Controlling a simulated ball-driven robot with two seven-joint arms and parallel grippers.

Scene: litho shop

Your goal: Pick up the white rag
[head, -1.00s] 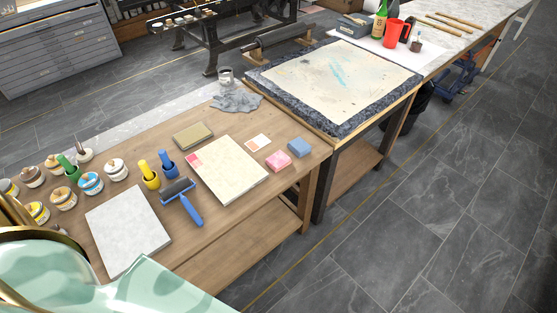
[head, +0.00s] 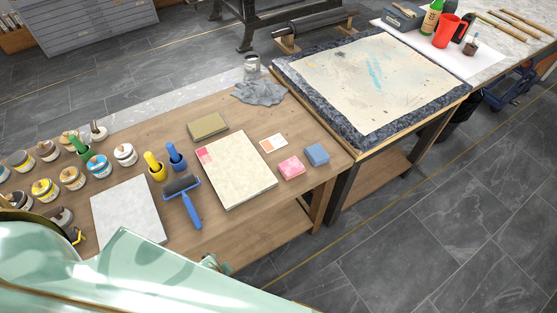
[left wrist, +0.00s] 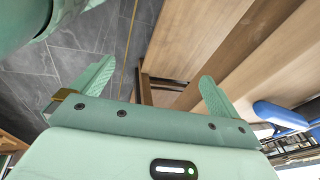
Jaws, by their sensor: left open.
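My right gripper does not show.
The wooden table (head: 275,222) holds several ink jars, a blue roller (head: 183,200), a pale stone slab (head: 238,170), a grey slab (head: 128,212), a pink sponge (head: 291,168) and a blue sponge (head: 317,155). A stone-topped press table (head: 440,97) adjoins at right. Floor is clear at lower right.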

